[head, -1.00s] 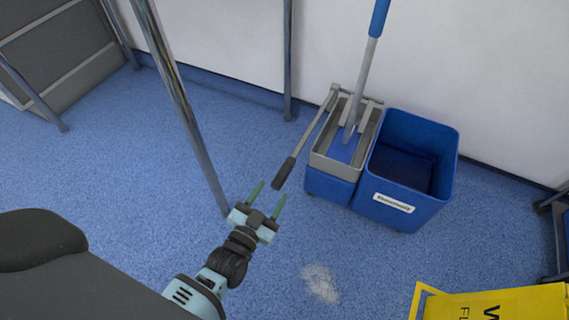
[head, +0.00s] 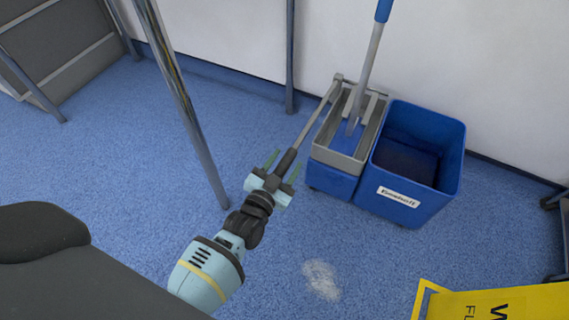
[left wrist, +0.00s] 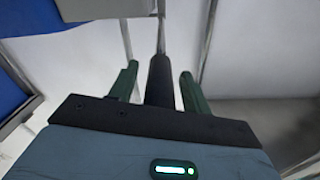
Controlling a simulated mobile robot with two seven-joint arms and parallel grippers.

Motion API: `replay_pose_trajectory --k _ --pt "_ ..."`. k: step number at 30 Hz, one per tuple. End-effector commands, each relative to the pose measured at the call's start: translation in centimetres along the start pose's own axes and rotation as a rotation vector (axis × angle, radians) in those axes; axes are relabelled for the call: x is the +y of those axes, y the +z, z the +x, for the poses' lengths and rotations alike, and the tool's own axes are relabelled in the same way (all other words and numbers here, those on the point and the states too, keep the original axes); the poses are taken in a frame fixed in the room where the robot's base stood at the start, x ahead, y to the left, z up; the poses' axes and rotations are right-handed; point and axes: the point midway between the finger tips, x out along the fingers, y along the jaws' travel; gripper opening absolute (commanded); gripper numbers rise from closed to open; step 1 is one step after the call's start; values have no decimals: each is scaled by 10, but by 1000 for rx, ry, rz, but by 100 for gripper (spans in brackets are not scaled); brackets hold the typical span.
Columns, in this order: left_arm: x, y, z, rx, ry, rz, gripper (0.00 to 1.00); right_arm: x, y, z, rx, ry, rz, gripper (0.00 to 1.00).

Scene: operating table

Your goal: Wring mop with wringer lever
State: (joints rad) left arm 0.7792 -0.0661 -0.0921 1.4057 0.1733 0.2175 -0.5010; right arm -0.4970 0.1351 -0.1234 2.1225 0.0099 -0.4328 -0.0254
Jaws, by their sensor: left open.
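The wringer lever (head: 310,128) is a grey rod with a black grip (head: 285,163), sloping down to the left from the grey wringer (head: 335,158). My left gripper (head: 282,166) is open, with its green fingers on either side of the black grip. In the left wrist view the grip (left wrist: 160,82) stands between the two fingers (left wrist: 158,85), with a gap visible on both sides. The mop (head: 367,70), with a grey shaft and blue upper handle, stands in the wringer; its head is hidden. My right gripper is not in view.
A blue bucket (head: 412,205) stands right of the wringer. A metal pole (head: 190,115) rises left of my left gripper. A yellow sign (head: 480,303) lies at the lower right. A pale patch (head: 321,280) marks the floor. The white wall is close behind the wringer.

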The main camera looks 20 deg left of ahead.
Motion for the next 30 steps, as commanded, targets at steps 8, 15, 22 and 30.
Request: replay_pose_trajectory --k 8,15,22,30 --pt "0 0 0 0 0 0 23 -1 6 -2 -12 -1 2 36" --pt "0 0 0 0 0 0 0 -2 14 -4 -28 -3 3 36" --pt "-1 -2 -1 -3 1 0 0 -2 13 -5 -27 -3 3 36" --pt "-14 -19 -2 -38 10 0 0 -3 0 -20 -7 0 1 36"
